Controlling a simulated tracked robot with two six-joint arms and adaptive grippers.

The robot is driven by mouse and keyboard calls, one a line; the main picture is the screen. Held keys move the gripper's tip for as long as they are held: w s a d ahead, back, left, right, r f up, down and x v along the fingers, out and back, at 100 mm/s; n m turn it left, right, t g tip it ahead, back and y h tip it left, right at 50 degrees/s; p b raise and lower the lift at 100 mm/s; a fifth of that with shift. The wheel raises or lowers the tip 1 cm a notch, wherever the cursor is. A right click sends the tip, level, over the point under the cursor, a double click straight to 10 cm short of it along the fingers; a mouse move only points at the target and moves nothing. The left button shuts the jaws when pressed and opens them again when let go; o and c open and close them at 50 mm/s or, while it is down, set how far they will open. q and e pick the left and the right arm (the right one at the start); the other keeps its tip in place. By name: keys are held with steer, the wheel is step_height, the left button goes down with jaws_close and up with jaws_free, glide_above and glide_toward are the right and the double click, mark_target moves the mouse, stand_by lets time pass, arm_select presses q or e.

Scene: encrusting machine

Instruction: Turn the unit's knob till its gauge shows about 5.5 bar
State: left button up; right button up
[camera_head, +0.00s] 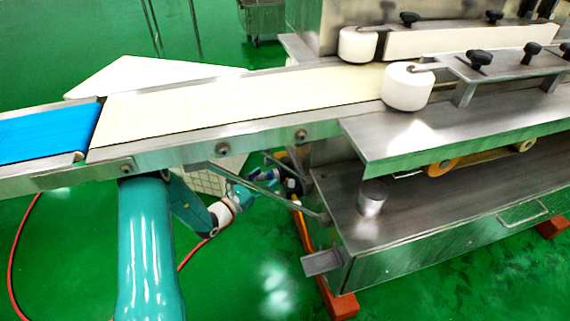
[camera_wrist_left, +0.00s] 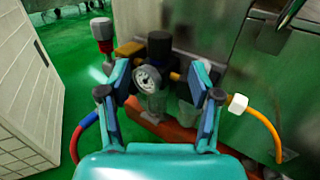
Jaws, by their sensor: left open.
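The air unit stands low beside the machine in the left wrist view. Its black knob (camera_wrist_left: 160,45) is on top, and its round white gauge (camera_wrist_left: 148,78) faces me below it. The needle is too small to read. My left gripper (camera_wrist_left: 161,78) is open, its two fingers on either side of the unit, below the knob's level in the picture; I see no contact with the knob. In the head view the left gripper (camera_head: 268,180) is under the conveyor, close to the dark unit (camera_head: 292,186), small and partly hidden. My right gripper is not in view.
The conveyor (camera_head: 240,98) and its metal frame lie above my left arm. The machine's steel cabinet (camera_wrist_left: 240,75) is right of the unit. A white tiled box (camera_wrist_left: 30,90) stands at left.

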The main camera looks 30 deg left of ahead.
mark_target(285, 159)
arm_select(q)
steer(key=w+b, duration=0.1)
steer(key=w, duration=0.2)
steer(key=w+b, duration=0.1)
steer(key=w, duration=0.2)
steer(key=w+d+b, duration=0.1)
steer(key=w, duration=0.2)
steer(key=shift+w+d+f, duration=0.1)
steer(key=shift+w+f, duration=0.05)
steer(key=shift+w, duration=0.7)
steer(key=c, duration=1.2)
